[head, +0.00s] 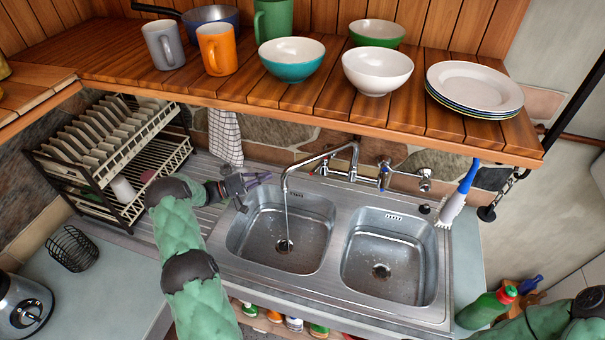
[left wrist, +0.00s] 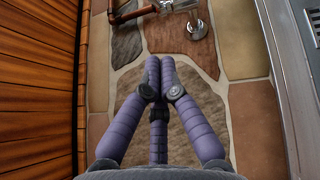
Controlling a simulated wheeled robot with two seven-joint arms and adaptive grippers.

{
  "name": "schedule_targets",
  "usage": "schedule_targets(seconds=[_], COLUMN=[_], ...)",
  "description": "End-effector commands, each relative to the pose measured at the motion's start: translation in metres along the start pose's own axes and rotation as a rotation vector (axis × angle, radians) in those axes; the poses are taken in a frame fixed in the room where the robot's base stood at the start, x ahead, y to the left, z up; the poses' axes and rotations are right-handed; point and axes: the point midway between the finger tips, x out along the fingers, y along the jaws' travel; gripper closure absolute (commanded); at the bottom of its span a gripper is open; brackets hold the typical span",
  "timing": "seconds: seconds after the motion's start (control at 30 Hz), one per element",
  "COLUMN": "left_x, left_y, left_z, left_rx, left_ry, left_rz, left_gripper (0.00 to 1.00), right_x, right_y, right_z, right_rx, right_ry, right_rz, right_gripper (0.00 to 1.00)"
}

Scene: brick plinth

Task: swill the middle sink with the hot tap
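A steel sink unit has two basins in the head view, a left basin (head: 262,222) and a right basin (head: 365,248); no third basin shows. A swivel spout (head: 318,158) points over the left basin, and a thin stream of water (head: 288,215) falls near its drain. A red-marked tap handle (head: 322,170) and a blue-marked tap handle (head: 384,178) sit at the wall. My left gripper (head: 266,178) is behind the left basin's back left corner, left of the spout. In the left wrist view its purple fingertips (left wrist: 160,62) meet with nothing between. My right gripper is out of view.
A wooden shelf (head: 330,112) with bowls, mugs and plates overhangs the sink's back. A dish rack (head: 110,150) stands left and a checked towel (head: 225,135) hangs behind. A brush (head: 455,205) hangs right; a green bottle (head: 485,308) stands at lower right.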

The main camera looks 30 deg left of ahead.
Motion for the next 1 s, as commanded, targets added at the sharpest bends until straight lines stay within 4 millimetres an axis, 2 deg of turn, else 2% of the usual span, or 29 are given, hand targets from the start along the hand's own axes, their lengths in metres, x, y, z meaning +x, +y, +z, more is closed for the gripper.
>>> schedule_targets(seconds=[0.13,0.27,0.67,1.0], left_x=[0.009,0.028,0.102,0.126], left_y=[0.0,0.001,0.0,0.0], left_z=[0.0,0.001,0.001,0.026], left_rx=[0.001,0.0,0.0,0.0], left_ry=[-0.001,-0.004,-0.003,0.0], left_rz=[0.0,0.0,0.0,0.0], left_gripper=[1.0,1.0,1.0,1.0], right_x=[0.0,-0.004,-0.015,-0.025], right_y=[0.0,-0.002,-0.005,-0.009], right_z=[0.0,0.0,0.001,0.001], right_rx=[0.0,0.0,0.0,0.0], right_ry=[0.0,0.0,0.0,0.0], right_rz=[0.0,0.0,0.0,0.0], right_gripper=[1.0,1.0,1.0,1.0])
